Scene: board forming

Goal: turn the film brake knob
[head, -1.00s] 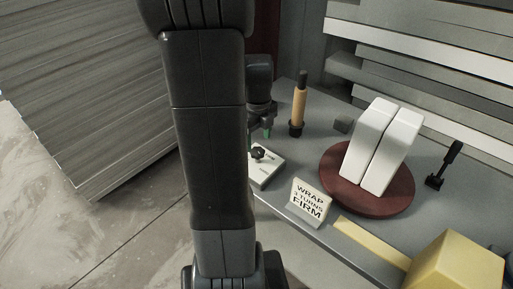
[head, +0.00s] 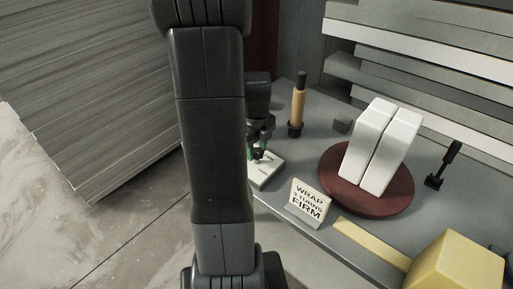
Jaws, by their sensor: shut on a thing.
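The film brake knob (head: 258,157) is small and dark. It stands on a white block (head: 266,173) with small lettering on top, at the left end of the grey bench in the head view. My gripper (head: 257,150) reaches down from above, partly behind my arm, with its fingers around the knob. It is shut on the knob, and the fingers cover most of it. My arm hides the left edge of the block. Which way the knob points cannot be told.
A tan-handled roll (head: 297,105) stands behind. A sign (head: 309,201) reading "WRAP 3 TURNS FIRM" stands in front. White boards (head: 382,145) stand on a round red turntable (head: 367,207). A yellow block (head: 455,268) sits at the front right.

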